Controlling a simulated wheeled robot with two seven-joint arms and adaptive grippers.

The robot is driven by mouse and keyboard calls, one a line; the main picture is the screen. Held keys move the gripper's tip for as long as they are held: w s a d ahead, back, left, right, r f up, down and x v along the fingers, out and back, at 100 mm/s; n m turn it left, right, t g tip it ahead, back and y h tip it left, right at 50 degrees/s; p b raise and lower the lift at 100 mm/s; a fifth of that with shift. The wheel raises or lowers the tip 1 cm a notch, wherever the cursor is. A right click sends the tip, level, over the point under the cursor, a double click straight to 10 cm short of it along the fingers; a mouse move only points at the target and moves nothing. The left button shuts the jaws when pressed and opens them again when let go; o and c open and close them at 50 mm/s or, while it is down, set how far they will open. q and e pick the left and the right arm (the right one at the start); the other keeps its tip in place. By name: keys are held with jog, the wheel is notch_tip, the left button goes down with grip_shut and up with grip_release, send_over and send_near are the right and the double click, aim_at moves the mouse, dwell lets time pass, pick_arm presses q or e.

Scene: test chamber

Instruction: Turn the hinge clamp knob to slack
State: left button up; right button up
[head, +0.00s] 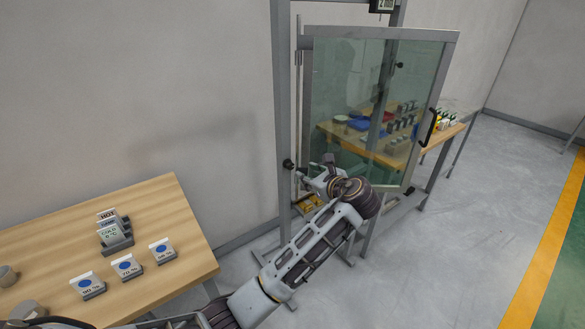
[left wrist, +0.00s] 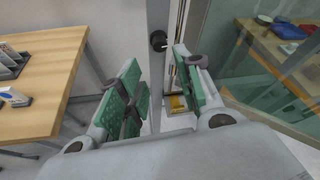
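The hinge clamp knob (head: 288,164) is a round black knob on the left upright of the grey door frame (head: 284,110). In the left wrist view the knob (left wrist: 158,40) shows beyond the fingertips, roughly midway between them. My left gripper (head: 311,174) is just right of the knob in the head view. In the left wrist view the gripper (left wrist: 158,68) is open, its green-padded fingers apart with nothing between them. It looks apart from the knob; the exact gap is hard to judge. My right gripper is not in view.
The framed glass door (head: 345,80) stands close to the right of my left gripper, with a black handle (head: 429,127). A wooden table (head: 165,205) with label stands is at left. Another table (head: 445,133) with items stands behind the glass. A yellow block (head: 308,203) is low behind my gripper.

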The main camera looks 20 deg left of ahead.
aim_at(291, 167)
pick_arm(q)
jog(key=p+x, duration=0.2)
jog(key=x, duration=0.9)
jog(key=shift+w+a+f, duration=0.15)
jog(key=shift+w+a, duration=0.1)
jog(key=shift+a, duration=0.05)
jog(key=shift+w+a+f, duration=0.25)
jog(key=shift+w+a, duration=0.15)
jog(key=shift+w, duration=0.1)
jog(key=c, duration=0.7)
